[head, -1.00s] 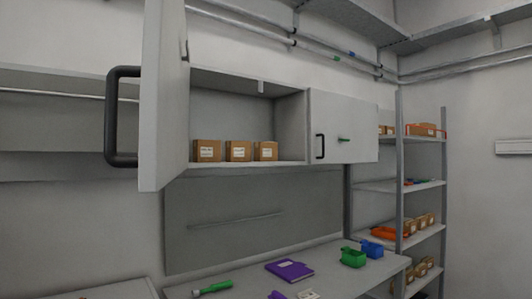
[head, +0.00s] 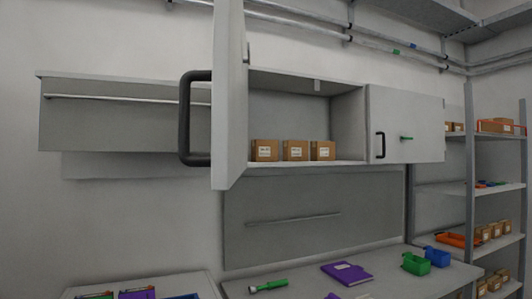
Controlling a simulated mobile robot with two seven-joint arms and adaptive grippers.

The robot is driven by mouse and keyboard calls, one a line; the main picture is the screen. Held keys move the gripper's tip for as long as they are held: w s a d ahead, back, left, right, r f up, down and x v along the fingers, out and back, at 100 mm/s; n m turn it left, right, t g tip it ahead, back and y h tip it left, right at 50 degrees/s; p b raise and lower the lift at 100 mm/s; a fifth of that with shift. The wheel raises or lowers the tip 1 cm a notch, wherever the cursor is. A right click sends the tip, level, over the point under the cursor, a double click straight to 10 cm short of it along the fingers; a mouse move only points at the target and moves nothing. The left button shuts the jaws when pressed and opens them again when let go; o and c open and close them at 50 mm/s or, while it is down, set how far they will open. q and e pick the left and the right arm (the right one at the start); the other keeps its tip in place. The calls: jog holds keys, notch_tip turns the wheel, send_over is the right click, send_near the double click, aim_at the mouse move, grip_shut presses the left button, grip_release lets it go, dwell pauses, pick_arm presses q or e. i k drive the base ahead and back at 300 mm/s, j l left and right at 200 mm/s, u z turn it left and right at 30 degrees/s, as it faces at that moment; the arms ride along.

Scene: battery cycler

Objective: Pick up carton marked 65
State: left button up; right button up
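Three brown cartons with white labels stand in a row in the open wall cabinet (head: 305,164): a left carton (head: 265,146), a middle carton (head: 295,147) and a right carton (head: 323,147). Their label print is too small to read, so I cannot tell which one is marked 65. More small brown cartons (head: 495,231) stand on the shelf rack at the right, also unreadable. Neither of my grippers is in view.
The open cabinet door (head: 229,110) with a black handle (head: 188,118) juts out left of the cartons. The neighbouring door (head: 405,125) is shut. The bench below holds a purple binder (head: 347,273), a green-handled tool (head: 268,286), a green bin (head: 416,264) and a blue bin (head: 438,257).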

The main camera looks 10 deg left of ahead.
aim_at(262, 151)
jog(key=i+l, duration=0.2)
jog(key=l, duration=0.15)
jog(key=i+l+u, duration=0.15)
jog(key=l, duration=0.2)
jog(key=i+l, duration=0.2)
jog(key=l, duration=0.15)
jog(key=i+l+u, duration=0.15)
jog(key=l, duration=0.2)
jog(key=i+l, duration=0.15)
jog(key=l, duration=0.25)
